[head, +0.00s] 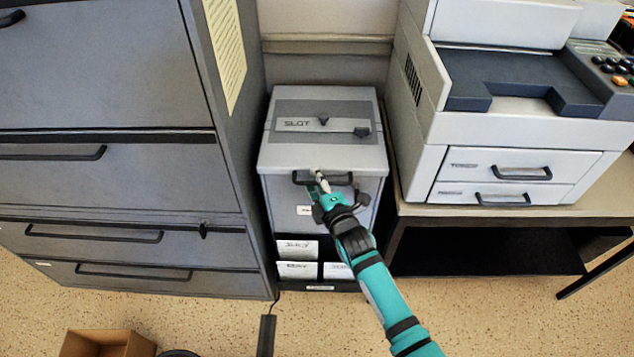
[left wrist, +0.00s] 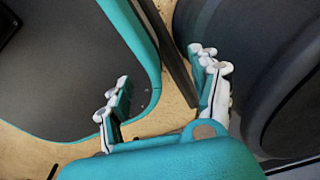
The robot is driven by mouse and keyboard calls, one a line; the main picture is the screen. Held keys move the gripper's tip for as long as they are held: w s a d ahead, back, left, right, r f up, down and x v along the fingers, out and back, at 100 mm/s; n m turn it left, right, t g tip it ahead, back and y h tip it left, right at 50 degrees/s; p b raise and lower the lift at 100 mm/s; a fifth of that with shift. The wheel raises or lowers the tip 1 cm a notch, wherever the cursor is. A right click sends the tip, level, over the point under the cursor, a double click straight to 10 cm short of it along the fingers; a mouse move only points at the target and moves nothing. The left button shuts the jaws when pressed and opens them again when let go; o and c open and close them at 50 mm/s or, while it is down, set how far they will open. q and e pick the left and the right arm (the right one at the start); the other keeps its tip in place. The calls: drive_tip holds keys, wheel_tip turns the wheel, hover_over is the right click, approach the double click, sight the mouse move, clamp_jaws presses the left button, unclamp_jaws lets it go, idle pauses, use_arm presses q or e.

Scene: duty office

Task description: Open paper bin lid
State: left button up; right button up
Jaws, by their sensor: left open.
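The grey paper bin (head: 280,192) stands between the filing cabinet and the printer table. Its lid (head: 290,154), marked SLOT, lies flat and closed on top. A dark bar handle (head: 342,179) runs across the front just under the lid edge. My right gripper (head: 318,180) is at the left part of this handle, its fingertips overlapping it in the head view. Whether the fingers are closed around the bar is too small to tell. My left gripper (left wrist: 160,72) shows only in the left wrist view. Its fingers are spread with nothing between them.
A grey filing cabinet (head: 110,180) with drawer handles stands close on the left. A printer (head: 535,130) sits on a table (head: 480,212) close on the right. A cardboard box (head: 105,345) is on the speckled floor at the lower left.

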clamp_jaws()
idle(0.3)
